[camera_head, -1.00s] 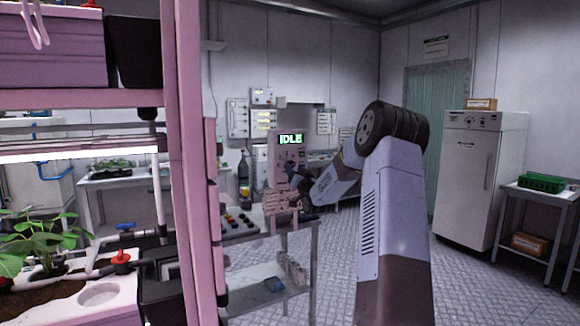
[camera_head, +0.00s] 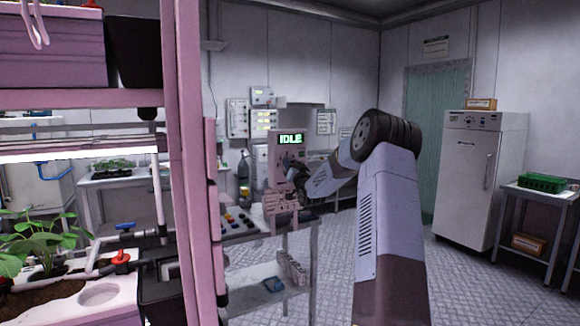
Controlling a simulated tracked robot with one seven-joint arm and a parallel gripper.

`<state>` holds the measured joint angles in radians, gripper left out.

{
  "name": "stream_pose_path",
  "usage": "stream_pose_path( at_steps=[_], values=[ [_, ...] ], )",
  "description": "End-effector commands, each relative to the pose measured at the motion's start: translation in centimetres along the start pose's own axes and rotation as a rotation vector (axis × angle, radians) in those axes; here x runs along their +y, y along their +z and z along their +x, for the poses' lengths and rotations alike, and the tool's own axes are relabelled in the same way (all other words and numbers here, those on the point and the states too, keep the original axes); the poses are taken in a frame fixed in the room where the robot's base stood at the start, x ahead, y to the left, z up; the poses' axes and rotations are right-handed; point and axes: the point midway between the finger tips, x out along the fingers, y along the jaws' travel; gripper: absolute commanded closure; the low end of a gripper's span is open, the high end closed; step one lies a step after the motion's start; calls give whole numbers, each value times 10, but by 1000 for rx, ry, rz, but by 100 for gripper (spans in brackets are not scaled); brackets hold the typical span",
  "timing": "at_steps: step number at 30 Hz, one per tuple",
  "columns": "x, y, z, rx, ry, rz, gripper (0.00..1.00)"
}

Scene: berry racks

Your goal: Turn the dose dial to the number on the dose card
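A dosing unit (camera_head: 287,152) stands on the bench beyond the pink rack post, with a small screen (camera_head: 290,139) reading IDLE in green. My arm reaches toward it from the right. My gripper (camera_head: 299,192) is at the front of the unit, beside its lower panel; it is small and dark, and whether its fingers are open or touch anything cannot be seen. The dose dial cannot be made out; the gripper covers part of the panel. No dose card number is legible.
The pink rack post (camera_head: 190,170) stands close on the left, beside a planted tray (camera_head: 95,300). A metal bench (camera_head: 265,235) holds a panel of coloured buttons (camera_head: 238,219). A white cabinet (camera_head: 478,180) stands right. Open floor (camera_head: 480,290) lies at right front.

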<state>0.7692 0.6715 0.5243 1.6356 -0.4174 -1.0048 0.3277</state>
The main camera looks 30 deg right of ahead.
Motion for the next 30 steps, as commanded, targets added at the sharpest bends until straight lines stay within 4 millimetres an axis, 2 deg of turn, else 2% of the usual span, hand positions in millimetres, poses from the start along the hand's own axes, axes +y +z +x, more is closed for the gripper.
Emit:
stream_pose_path(
  at_steps=[1,9,14,24,30],
  values=[
    [0,0,0,0,0,0,73],
    [0,0,0,0,1,0,98],
    [1,0,0,0,-14,-37,98],
    [0,0,0,0,-110,-269,98],
    [0,0,0,0,-119,-289,98]
  ],
)
